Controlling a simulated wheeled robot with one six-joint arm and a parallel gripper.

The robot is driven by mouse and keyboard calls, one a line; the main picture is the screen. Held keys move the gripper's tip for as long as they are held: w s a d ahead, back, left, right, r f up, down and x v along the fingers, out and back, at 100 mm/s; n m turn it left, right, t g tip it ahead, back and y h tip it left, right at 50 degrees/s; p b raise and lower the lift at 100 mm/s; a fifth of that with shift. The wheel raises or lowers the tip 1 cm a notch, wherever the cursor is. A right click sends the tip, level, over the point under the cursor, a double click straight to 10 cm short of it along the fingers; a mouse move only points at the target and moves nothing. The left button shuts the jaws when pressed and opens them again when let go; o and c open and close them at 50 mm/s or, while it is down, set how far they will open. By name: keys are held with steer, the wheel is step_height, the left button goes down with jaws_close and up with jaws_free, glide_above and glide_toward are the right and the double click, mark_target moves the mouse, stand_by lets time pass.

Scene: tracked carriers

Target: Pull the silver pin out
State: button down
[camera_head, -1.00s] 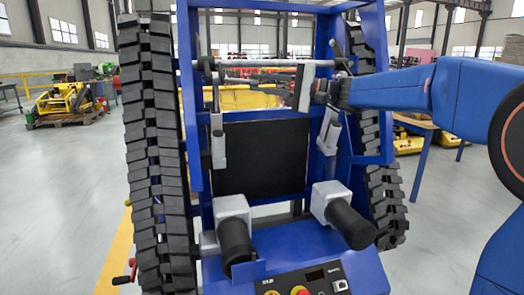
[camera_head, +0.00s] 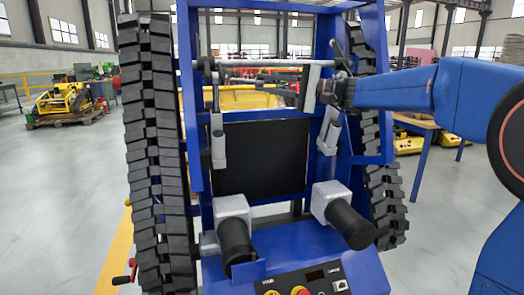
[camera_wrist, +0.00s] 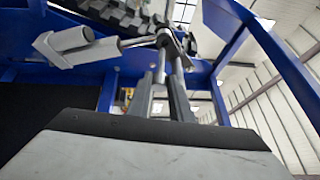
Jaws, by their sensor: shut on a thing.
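The silver pin (camera_wrist: 161,62) shows in the wrist view as a short bright rod at the end of a grey cylinder's rod, by the blue frame. My gripper (camera_wrist: 162,78) has its two grey fingers closed around it. In the head view my gripper (camera_head: 324,88) is at the inner side of the carrier's right frame post, above the right grey cylinder (camera_head: 329,137). The pin itself is too small and covered to make out there. The cylinder also shows in the wrist view (camera_wrist: 75,46), running in from the left.
The blue carrier frame (camera_head: 189,110) stands upright with a black track on the left (camera_head: 150,130) and another on the right (camera_head: 385,200). A control panel (camera_head: 305,282) sits in front. Open floor lies left.

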steer(key=shift+w+d+f, duration=0.1)
steer(key=shift+w+d, duration=0.1)
steer(key=shift+d, duration=0.6)
steer(key=shift+w+d+f, duration=0.1)
steer(key=shift+w+d, duration=0.1)
steer(key=shift+d, duration=0.55)
steer(key=c, duration=2.5)
jaws_free()
jaws_close()
